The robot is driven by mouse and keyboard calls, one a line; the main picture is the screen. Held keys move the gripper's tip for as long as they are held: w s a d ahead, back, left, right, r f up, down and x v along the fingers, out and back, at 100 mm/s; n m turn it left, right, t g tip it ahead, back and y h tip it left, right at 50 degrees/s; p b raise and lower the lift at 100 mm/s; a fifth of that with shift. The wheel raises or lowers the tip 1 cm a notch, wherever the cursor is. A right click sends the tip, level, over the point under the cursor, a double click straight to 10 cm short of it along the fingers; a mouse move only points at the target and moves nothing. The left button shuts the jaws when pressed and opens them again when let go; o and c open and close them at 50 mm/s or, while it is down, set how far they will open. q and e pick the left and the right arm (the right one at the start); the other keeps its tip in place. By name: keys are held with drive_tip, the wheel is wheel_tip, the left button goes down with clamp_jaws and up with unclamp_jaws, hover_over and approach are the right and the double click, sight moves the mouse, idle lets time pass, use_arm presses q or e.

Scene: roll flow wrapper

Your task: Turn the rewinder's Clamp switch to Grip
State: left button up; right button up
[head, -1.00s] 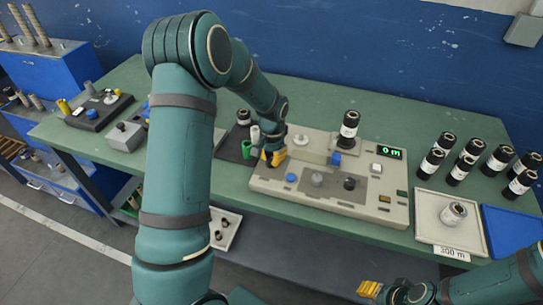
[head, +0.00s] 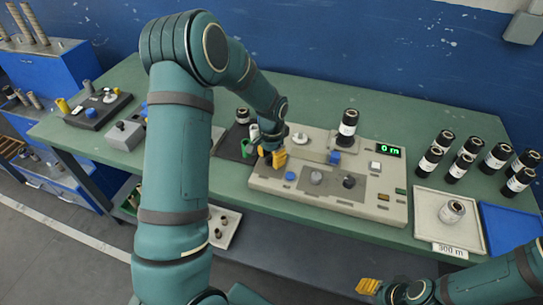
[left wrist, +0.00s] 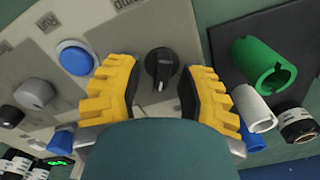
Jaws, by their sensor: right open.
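The rewinder (head: 300,190) is a pale grey console on the green table. In the left wrist view a black rotary switch (left wrist: 161,68) with a pale pointer mark sits on its panel; I take it for the Clamp switch, though its label is not readable. My left gripper (head: 272,157) is at the console's left end. In the left wrist view my left gripper (left wrist: 160,88) has its yellow fingers apart, one on either side of the switch, with gaps showing; the arm hides the switch in the head view. My right gripper (head: 369,287) is open and empty, in front of the table.
A blue button (left wrist: 76,57) and grey knob (left wrist: 34,93) are near the switch. Green (left wrist: 262,65) and white (left wrist: 252,105) tubes stand close on the other side. A black roll (head: 347,122) stands on the rewinder; its display (head: 389,150) reads 0 m. A tray (head: 425,205) is at right.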

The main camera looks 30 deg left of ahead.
sight(272, 157)
use_arm(q)
drive_tip(key=shift+r, duration=0.15)
wheel_tip(272, 157, up, 12)
idle(0.7)
idle(0.4)
